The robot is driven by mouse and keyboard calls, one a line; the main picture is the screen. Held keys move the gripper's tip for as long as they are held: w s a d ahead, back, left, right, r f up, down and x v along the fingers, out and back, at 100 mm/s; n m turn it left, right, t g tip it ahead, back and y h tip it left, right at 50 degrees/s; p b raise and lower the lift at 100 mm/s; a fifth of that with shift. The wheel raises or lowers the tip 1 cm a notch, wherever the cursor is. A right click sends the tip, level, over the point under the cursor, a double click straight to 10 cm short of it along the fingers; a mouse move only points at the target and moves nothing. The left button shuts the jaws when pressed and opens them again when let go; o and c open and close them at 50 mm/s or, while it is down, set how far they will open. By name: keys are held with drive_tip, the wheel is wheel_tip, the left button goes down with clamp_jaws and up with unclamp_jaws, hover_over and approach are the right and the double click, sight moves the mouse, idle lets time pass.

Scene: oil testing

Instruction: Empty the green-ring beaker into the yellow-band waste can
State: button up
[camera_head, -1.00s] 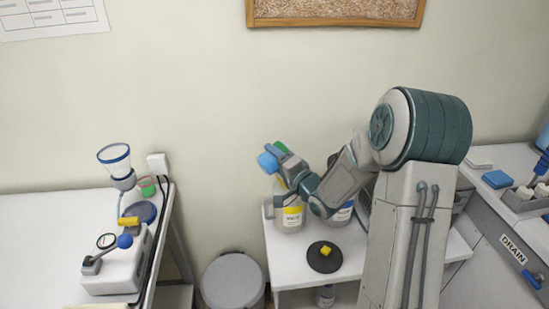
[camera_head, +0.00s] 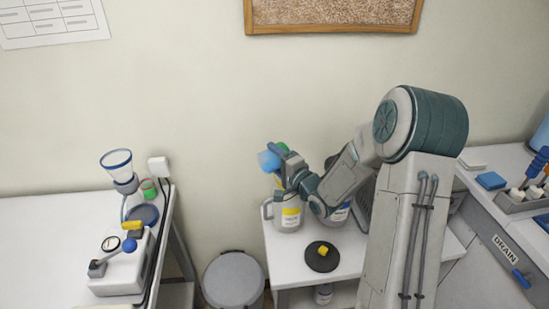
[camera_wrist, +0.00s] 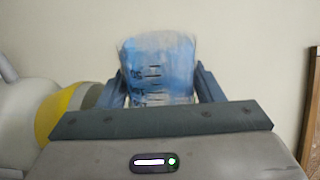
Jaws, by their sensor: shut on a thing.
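My gripper (camera_head: 277,158) is shut on a clear, blue-tinted beaker (camera_wrist: 158,70) with dark scale marks, which stands between the fingers in the wrist view. In the head view the beaker (camera_head: 268,160) is a small blue shape above the waste can; its tilt is hard to tell. A green patch (camera_head: 282,147) shows beside it; I cannot tell whether it is the beaker's ring. The yellow-band waste can (camera_head: 288,217) stands on the small white table below, a pale jug with a side handle. Its top is partly hidden by my gripper. The can (camera_wrist: 60,100) also shows at left in the wrist view.
A blue-band can (camera_head: 339,213) stands behind my arm. A black disc with a yellow knob (camera_head: 323,256) lies in front. A small green-rimmed cup (camera_head: 149,188) is on the left bench near a funnel (camera_head: 117,165). A grey bin (camera_head: 233,280) stands between the tables.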

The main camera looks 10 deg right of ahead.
drive_tip(key=shift+w+d+r+m+p, duration=0.1)
drive_tip(key=shift+d+r+m+p, duration=0.2)
drive_tip(key=shift+m+p, duration=0.5)
drive_tip(key=shift+w+d+r+m+p, duration=0.1)
drive_tip(key=shift+r+m+p, duration=0.35)
drive_tip(key=shift+p, duration=0.5)
drive_tip(key=shift+w+d+r+m+p, duration=0.15)
drive_tip(key=shift+d+m+p, duration=0.1)
drive_tip(key=shift+m+p, duration=0.5)
drive_tip(key=shift+w+d+r+m+p, duration=0.1)
drive_tip(key=shift+d+m+p, duration=0.1)
drive_tip(key=shift+m+p, duration=0.5)
